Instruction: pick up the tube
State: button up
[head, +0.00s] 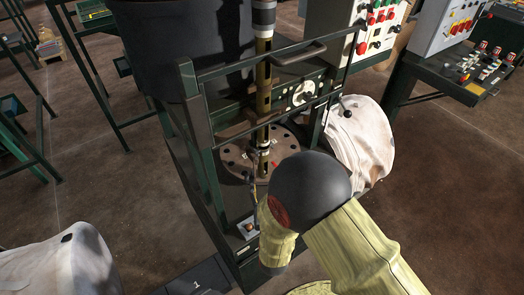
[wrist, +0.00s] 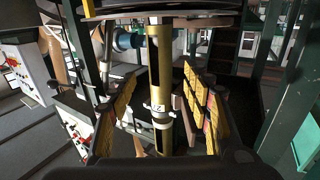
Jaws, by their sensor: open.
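A long brass and black tube (head: 263,95) stands upright in the green frame of a machine in the head view. Its lower end is at a round plate with holes (head: 232,158). In the wrist view the tube (wrist: 161,72) runs vertically through the middle, with a small white label near its lower part. My gripper (wrist: 160,98) is open, with yellow padded fingers on the left and right of the tube. Gaps show between the fingers and the tube. In the head view my arm hides most of the gripper.
A horizontal handle bar (head: 300,54) and the green frame (head: 190,110) are close around the tube. A pale bulk bag (head: 362,140) stands right of the machine, another pale bag (head: 85,255) at lower left. A control console (head: 445,80) is at upper right.

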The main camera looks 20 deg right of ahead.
aim_at(263, 162)
jog(key=shift+b+x, duration=1)
jog(key=shift+x, duration=2.9)
jog(key=shift+f, duration=0.1)
jog(key=c, duration=0.3)
grip_shut()
